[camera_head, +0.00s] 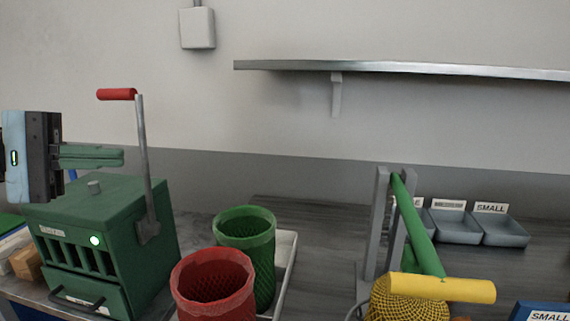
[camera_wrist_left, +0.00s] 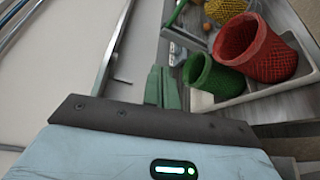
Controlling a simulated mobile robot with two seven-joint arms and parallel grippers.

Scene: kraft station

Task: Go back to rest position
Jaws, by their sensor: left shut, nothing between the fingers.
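My left gripper (camera_head: 122,156) comes in from the left in the head view, above the green machine box (camera_head: 100,220). Its green fingers are together, with nothing between them, and point right toward the upright grey lever of the machine. They look apart from the lever, though the gap is hard to judge. My right gripper is in neither view.
A red basket (camera_head: 213,287) and a green basket (camera_head: 246,245) stand on a white tray (camera_head: 287,250) right of the machine. A press with a green lever (camera_head: 415,225) and yellow handle (camera_head: 440,289) stands further right. A shelf (camera_head: 400,68) hangs above; the space below it is open.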

